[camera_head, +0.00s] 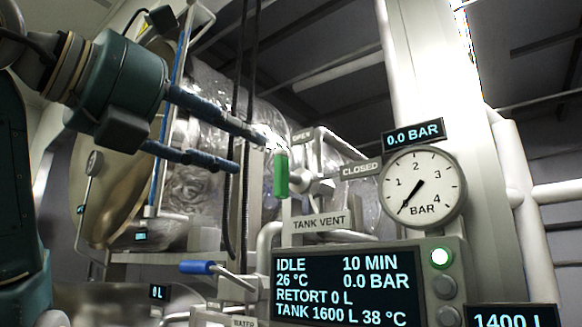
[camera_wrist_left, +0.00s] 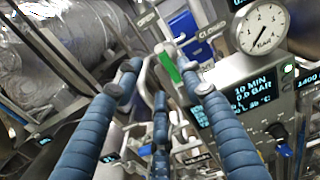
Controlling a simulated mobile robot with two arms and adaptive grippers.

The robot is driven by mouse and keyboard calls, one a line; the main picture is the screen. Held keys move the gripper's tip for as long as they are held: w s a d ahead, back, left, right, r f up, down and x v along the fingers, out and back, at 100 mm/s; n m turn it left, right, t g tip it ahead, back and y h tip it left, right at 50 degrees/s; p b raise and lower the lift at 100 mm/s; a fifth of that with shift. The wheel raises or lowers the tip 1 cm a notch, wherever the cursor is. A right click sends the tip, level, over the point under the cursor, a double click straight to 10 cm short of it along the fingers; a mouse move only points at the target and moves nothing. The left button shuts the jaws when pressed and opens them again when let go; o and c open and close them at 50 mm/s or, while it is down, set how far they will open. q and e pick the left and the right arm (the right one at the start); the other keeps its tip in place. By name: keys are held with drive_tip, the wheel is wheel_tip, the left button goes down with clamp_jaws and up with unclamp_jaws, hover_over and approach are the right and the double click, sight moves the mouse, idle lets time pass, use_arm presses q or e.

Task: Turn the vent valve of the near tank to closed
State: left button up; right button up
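The tank vent valve has a green handle (camera_head: 281,174) that stands upright left of its pale hub (camera_head: 312,184). The plate "TANK VENT" (camera_head: 320,222) is below the hub, and the plate "CLOSED" (camera_head: 361,169) is to its right. Another plate (camera_head: 303,136), reading "OPEN" in the wrist view, is above. My left gripper (camera_head: 250,153) is open, its blue fingers spread and pointing at the handle. In the left wrist view the green handle (camera_wrist_left: 171,68) shows between the fingertips, close to the right one; contact cannot be told. My right gripper is not in view.
A round gauge (camera_head: 423,188) and a display panel (camera_head: 345,285) stand right of and below the valve. A blue-handled lever (camera_head: 197,267) sits lower left. A large wrapped vessel (camera_head: 205,180) is behind my gripper, with pipes and hanging cables around.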

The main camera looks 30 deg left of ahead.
sight(274, 160)
use_arm(q)
drive_tip(key=w, duration=0.2)
drive_tip(key=w+p, duration=0.1)
drive_tip(key=w, duration=0.1)
drive_tip(key=shift+w+d, duration=0.2)
drive_tip(key=shift+w, duration=0.15)
drive_tip(key=w+p, duration=0.1)
drive_tip(key=w, duration=0.2)
drive_tip(key=shift+w+d, duration=0.15)
drive_tip(key=shift+w, duration=0.9)
drive_tip(key=c, duration=0.3)
clamp_jaws()
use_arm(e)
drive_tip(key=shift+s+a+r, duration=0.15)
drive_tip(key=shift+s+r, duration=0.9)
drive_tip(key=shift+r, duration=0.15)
